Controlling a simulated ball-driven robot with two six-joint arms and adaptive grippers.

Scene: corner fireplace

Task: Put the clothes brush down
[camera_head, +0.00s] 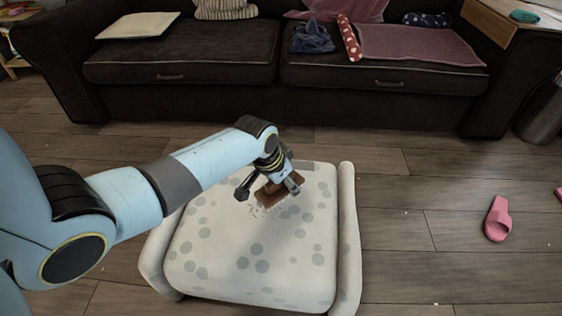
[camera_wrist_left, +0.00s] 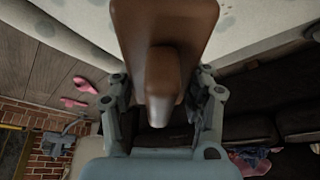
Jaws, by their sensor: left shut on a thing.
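The clothes brush (camera_head: 278,192) has a brown body and pale bristles facing down. It is at the far part of a cream, grey-spotted padded seat (camera_head: 250,265), low over or touching its surface; I cannot tell which. My left gripper (camera_head: 273,185) is above it and shut on it. In the left wrist view the brown brush (camera_wrist_left: 165,30) shows its back and handle between the fingers of my left gripper (camera_wrist_left: 162,108). My right gripper is not in view.
A dark sofa (camera_head: 180,95) stands behind, with cushions, a pink blanket (camera_head: 420,45) and blue cloth (camera_head: 311,37) on it. A pink slipper (camera_head: 497,219) lies on the wooden floor at right. The near part of the spotted seat is clear.

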